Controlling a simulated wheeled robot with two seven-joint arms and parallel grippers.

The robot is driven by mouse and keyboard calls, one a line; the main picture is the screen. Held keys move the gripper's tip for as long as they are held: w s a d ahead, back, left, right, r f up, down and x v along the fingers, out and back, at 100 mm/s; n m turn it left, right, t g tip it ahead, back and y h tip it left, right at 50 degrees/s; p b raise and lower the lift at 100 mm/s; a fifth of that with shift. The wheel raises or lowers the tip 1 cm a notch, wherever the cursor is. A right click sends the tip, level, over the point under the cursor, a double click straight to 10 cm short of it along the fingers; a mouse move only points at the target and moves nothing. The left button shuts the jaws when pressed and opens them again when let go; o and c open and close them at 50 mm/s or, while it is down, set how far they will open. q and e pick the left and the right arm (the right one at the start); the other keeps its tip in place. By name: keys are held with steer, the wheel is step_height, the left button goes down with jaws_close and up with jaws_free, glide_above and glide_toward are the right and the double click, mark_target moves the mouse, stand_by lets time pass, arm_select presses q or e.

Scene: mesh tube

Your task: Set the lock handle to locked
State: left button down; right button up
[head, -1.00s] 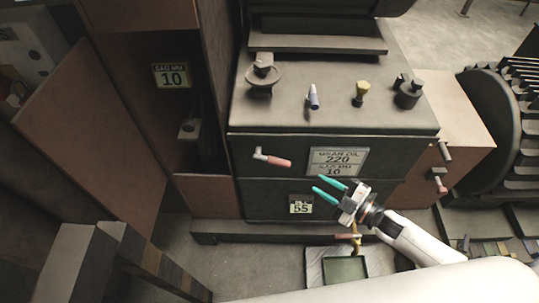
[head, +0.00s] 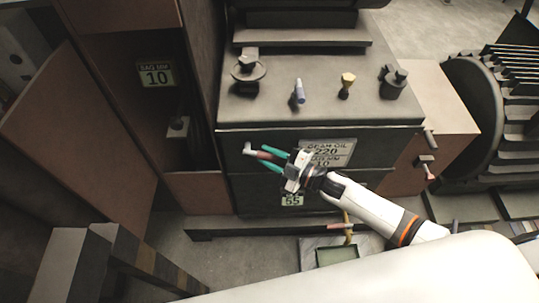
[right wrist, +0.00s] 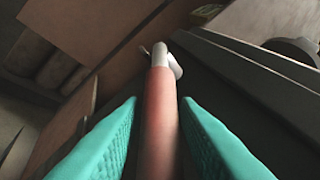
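The lock handle (head: 262,154) has a red grip and a pale metal elbow, and sticks out from the dark front of the machine box. It points right and slightly down in the head view. My right gripper (head: 268,160) is open, with its teal fingers on either side of the red grip's outer end. In the right wrist view the red grip (right wrist: 161,110) runs between the two fingers (right wrist: 158,135), with a gap visible on both sides. The far elbow and pivot show beyond it. My left gripper is not in view.
A label plate (head: 327,151) sits right of the handle. A tall brown cabinet (head: 200,190) stands close on the left. A green tray (head: 337,256) lies on the floor below.

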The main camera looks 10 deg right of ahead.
jaws_close()
